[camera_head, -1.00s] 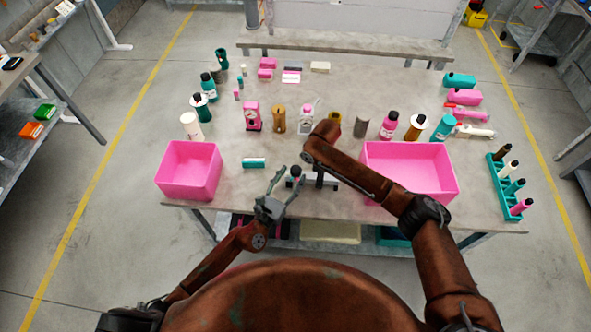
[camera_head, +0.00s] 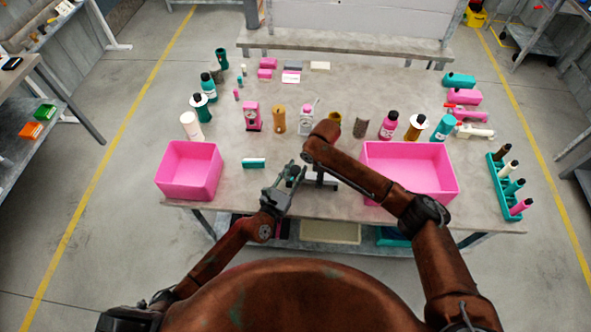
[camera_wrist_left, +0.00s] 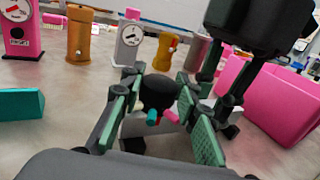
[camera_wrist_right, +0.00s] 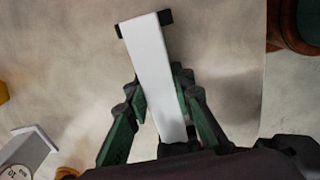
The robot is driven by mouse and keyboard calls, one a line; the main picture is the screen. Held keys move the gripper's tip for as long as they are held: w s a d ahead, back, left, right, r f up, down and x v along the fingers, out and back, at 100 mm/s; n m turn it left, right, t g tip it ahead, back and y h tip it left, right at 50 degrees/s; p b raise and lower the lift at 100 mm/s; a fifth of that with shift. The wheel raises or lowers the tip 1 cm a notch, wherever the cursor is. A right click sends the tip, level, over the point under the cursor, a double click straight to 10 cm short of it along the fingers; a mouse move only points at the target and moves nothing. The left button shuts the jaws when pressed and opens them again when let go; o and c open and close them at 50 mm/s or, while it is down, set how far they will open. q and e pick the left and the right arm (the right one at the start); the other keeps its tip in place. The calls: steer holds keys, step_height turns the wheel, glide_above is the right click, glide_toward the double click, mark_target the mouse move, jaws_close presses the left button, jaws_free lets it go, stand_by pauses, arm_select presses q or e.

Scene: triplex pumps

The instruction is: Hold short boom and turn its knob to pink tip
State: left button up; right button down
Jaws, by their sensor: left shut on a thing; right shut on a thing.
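The short boom (camera_wrist_right: 154,75) is a pale grey-white bar with black at its far end; it lies between the fingers of my right gripper (camera_wrist_right: 160,110), which is shut on it. In the head view this gripper is mostly hidden behind my right arm. The boom's black knob (camera_wrist_left: 158,91) has a pink tip (camera_wrist_left: 169,117) and a teal tip (camera_wrist_left: 152,117), both facing the left wrist camera. My left gripper (camera_head: 295,174) is shut on the knob, its green-padded fingers on either side of it in the left wrist view (camera_wrist_left: 157,115).
A pink bin (camera_head: 188,172) stands at the table's left front, a larger one (camera_head: 410,172) at the right. A teal block (camera_head: 254,163) lies left of my left gripper. Bottles and gauged pumps (camera_head: 252,117) stand behind. A teal rack (camera_head: 508,185) is at the right edge.

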arm_select(q)
steer(key=c, duration=0.5)
steer(key=shift+o, duration=0.2)
steer(key=shift+d+r+m+g+h, duration=0.25)
steer(key=shift+m+h, duration=0.25)
steer(key=shift+h, duration=0.3)
steer(key=shift+f+m+g+h, duration=0.1)
steer(key=shift+m+g+h, duration=1.4)
steer(key=shift+h, duration=0.3)
arm_select(e)
steer(key=shift+a, duration=0.2)
arm_select(q)
steer(key=shift+a+f+m+g+h, duration=0.1)
steer(key=shift+m+g+h, duration=0.2)
steer(key=shift+h, duration=0.1)
arm_select(e)
steer(key=shift+s, duration=0.1)
arm_select(q)
steer(key=o, duration=1.2)
steer(key=shift+a, duration=0.1)
arm_select(e)
steer(key=shift+d, duration=0.1)
arm_select(q)
steer(key=shift+a, duration=0.1)
arm_select(e)
steer(key=shift+d, duration=0.1)
